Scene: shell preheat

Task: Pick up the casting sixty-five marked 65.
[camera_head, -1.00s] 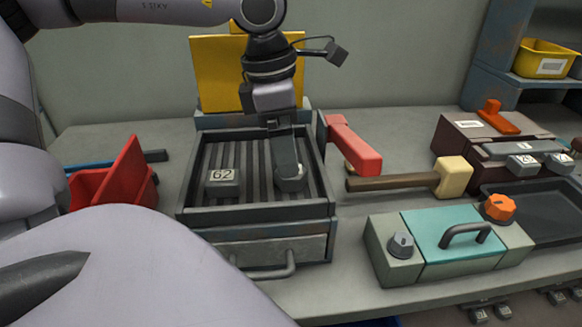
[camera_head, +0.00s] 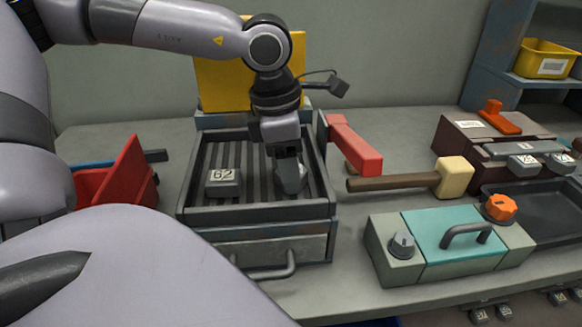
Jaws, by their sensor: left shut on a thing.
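My left gripper (camera_head: 290,178) reaches down into the open, ribbed grey tray (camera_head: 255,212) in the middle of the table. It is shut on a grey casting (camera_head: 290,186) in the right part of the tray. The fingers cover most of this casting, so I cannot read its mark. Another grey casting (camera_head: 223,184), whose white label appears to read 62, sits on the ribs to the left, apart from the gripper. I see no readable 65. My right gripper is not in view.
A red bin (camera_head: 118,180) stands left of the tray. A red handle (camera_head: 352,147) and a mallet (camera_head: 452,178) lie to its right. A teal-topped box (camera_head: 452,240) with knobs stands front right. Labelled castings (camera_head: 524,162) rest at the far right above a dark tray.

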